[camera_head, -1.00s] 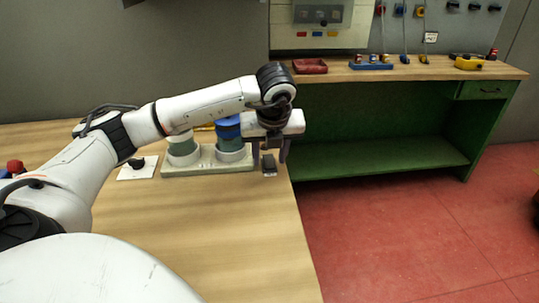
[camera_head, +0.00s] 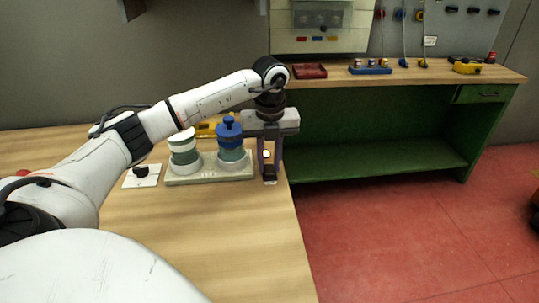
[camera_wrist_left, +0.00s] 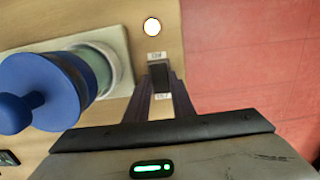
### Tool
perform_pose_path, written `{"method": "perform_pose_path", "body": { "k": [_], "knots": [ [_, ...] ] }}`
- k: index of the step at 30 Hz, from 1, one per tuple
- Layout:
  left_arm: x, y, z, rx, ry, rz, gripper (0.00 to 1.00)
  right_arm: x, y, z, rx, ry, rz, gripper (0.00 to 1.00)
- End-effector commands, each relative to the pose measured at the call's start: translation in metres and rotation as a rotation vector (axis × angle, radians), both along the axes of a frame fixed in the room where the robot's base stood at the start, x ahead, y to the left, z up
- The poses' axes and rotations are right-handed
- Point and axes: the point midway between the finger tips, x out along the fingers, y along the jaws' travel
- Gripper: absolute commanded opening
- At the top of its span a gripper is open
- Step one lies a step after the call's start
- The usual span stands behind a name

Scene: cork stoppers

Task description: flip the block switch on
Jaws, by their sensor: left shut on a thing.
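The block switch (camera_head: 270,181) is a small dark block at the right edge of the wooden table. In the left wrist view its black part (camera_wrist_left: 158,73) lies between my fingertips, with small pale labels above and below it. A round lamp (camera_wrist_left: 152,27) glows white beyond the switch; it also shows lit in the head view (camera_head: 267,154). My left gripper (camera_head: 269,173) points down over the switch and is shut on it. The fingers hide part of the switch, and its exact tilt is hard to tell. My right gripper is out of view.
Left of the switch, a pale base (camera_head: 212,176) carries a white-topped jar (camera_head: 184,150) and a blue-topped jar (camera_head: 230,138), close to my gripper. A white plate with a black knob (camera_head: 141,172) lies farther left. The front table is clear. A green workbench (camera_head: 370,130) stands behind right.

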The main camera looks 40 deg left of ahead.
Motion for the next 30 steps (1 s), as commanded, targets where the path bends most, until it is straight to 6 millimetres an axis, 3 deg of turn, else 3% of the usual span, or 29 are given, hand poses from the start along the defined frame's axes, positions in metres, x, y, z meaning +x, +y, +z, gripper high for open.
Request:
{"method": "perform_pose_path", "body": {
  "k": [16,17,19,30],
  "knots": [
    [0.0017,0.0027,0.0005,-0.065,0.050,0.000,0.00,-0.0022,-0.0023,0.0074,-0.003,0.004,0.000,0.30],
    [0.0018,0.0026,0.0006,-0.066,0.049,0.000,0.27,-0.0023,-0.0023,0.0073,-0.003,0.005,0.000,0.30],
    [0.0018,0.0026,0.0006,-0.066,0.049,0.000,0.39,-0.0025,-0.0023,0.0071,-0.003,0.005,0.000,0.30],
    [0.0024,0.0024,0.0044,-0.065,0.047,0.000,0.41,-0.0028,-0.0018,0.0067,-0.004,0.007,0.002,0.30]
  ]
}}
